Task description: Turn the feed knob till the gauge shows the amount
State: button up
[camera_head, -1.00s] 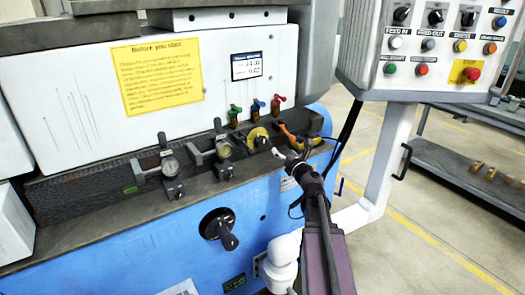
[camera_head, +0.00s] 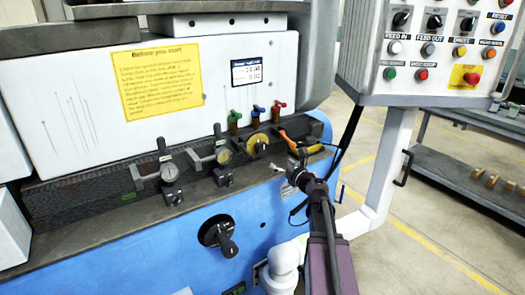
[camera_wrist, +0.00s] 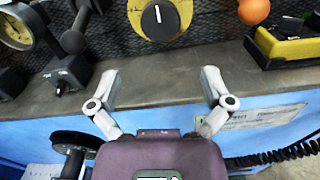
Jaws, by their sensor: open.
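The feed knob (camera_head: 257,143) is a round yellow knob with a black face and a white mark, low on the machine front. In the wrist view the knob (camera_wrist: 160,18) is at the top centre, its white mark close to upright. My gripper (camera_wrist: 160,80) is open and empty, its two fingers spread apart below the knob and clear of it. In the head view my gripper (camera_head: 282,170) is to the lower right of the knob. A small digital readout (camera_head: 247,70) sits on the white panel above; its figures are too small to read surely.
Two dial gauges on stands (camera_head: 170,173) (camera_head: 224,155) are left of the knob. An orange-handled lever (camera_head: 290,138) is close on its right. Small coloured valves (camera_head: 257,112) stand above. A ledge (camera_wrist: 150,105) runs below the knob. A button panel (camera_head: 440,50) hangs at right.

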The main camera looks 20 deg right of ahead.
aim_at(264, 151)
jog(key=w, duration=0.4)
jog(key=w+a, duration=0.1)
jog(key=w, duration=0.3)
jog(key=w+a, duration=0.1)
jog(key=w, duration=0.3)
jog(key=shift+w, duration=0.2)
jog(key=c, duration=0.9)
